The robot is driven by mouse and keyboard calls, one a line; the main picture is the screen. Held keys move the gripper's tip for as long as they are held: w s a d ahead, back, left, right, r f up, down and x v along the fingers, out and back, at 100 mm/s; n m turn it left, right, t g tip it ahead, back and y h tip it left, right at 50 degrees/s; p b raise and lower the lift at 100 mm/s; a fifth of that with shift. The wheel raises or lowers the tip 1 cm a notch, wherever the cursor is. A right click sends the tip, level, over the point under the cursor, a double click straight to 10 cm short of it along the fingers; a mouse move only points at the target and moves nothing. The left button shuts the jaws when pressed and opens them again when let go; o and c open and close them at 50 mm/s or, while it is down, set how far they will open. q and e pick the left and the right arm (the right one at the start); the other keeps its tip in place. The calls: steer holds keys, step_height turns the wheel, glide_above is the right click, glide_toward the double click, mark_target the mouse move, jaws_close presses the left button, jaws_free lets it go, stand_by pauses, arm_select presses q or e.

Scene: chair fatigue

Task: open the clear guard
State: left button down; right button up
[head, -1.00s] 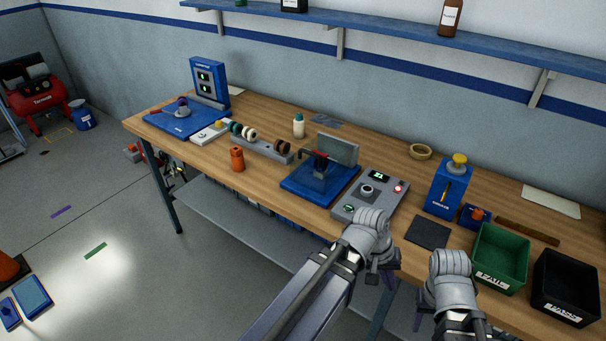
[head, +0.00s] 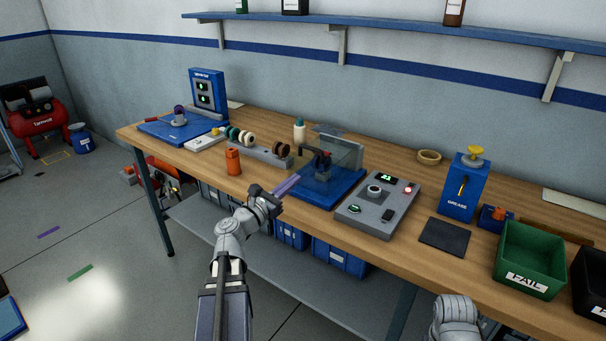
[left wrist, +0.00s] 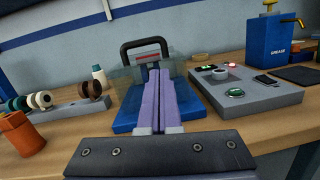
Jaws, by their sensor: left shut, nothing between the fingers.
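The clear guard (head: 318,172) is a see-through box with a dark handle, and it appears lowered over the blue base (head: 338,196) of a bench fixture. In the left wrist view the guard (left wrist: 127,75) shows behind my fingers, with its black handle (left wrist: 124,50) standing above it. My left gripper (head: 296,179) has purple fingers, shut and empty, pointing at the guard's near left side. In the left wrist view the shut fingers (left wrist: 154,72) hide part of the guard. I cannot tell whether they touch it. My right gripper is out of view.
A grey control box (head: 376,205) stands right of the fixture. An orange bottle (head: 233,162) and a rack of spools (head: 262,152) stand to its left. A white bottle (head: 299,131) is behind. A blue grease dispenser (head: 462,187) and a green bin (head: 530,260) are farther right.

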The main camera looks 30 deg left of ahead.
arm_select(q)
steer(key=a+n+y, duration=0.1)
steer(key=a+n, duration=0.1)
steer(key=a, duration=0.1)
steer(key=p, duration=0.2)
glide_toward(324, 157)
steer(key=w+a+r, duration=0.2)
steer(key=w+r, duration=0.1)
steer(key=shift+a+t, duration=0.25)
steer(key=shift+t, duration=0.05)
